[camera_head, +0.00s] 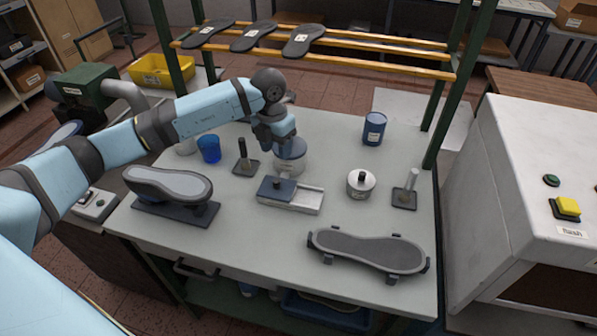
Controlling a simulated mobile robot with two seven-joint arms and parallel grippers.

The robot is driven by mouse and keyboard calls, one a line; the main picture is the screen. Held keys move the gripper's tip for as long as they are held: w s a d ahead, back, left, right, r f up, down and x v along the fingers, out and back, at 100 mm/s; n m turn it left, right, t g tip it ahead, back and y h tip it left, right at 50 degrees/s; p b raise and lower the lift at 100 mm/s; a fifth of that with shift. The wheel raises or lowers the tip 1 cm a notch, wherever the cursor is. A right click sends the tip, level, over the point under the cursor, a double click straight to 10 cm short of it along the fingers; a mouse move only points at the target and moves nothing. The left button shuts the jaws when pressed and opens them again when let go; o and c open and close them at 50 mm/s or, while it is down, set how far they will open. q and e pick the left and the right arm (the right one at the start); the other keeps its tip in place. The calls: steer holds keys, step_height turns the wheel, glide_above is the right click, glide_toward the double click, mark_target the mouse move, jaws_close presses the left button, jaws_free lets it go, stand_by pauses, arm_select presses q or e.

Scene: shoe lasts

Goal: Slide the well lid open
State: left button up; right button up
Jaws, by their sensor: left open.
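The well lid (268,191) is a dark blue plate with a short dark knob on top. It lies over the left part of a long, low, pale well (306,200) on the grey bench. The right part of the well shows uncovered as a pale trough. My left arm reaches in from the left, and its gripper (278,142) points down behind the lid, apart from it. The gripper is open and overlaps a round grey tub with a blue top (291,160) in the picture; I cannot tell whether they touch. My right gripper is out of view.
A shoe last (168,185) on a stand is at left, a sole-shaped plate (369,251) at front right. Around the well stand a dark post (244,161), a white pot (361,183), a metal post (407,191), a blue cup (209,149) and a blue can (374,129).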

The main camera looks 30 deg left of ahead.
mark_target(277, 181)
arm_select(q)
steer(key=shift+y, duration=0.3)
steer(key=f, duration=0.4)
steer(key=f+p, duration=0.1)
steer(key=f, duration=0.3)
steer(key=a+f+p, duration=0.1)
steer(key=f, duration=0.4)
steer(key=shift+w+a, duration=0.1)
steer(key=shift+w, duration=0.1)
jaws_close()
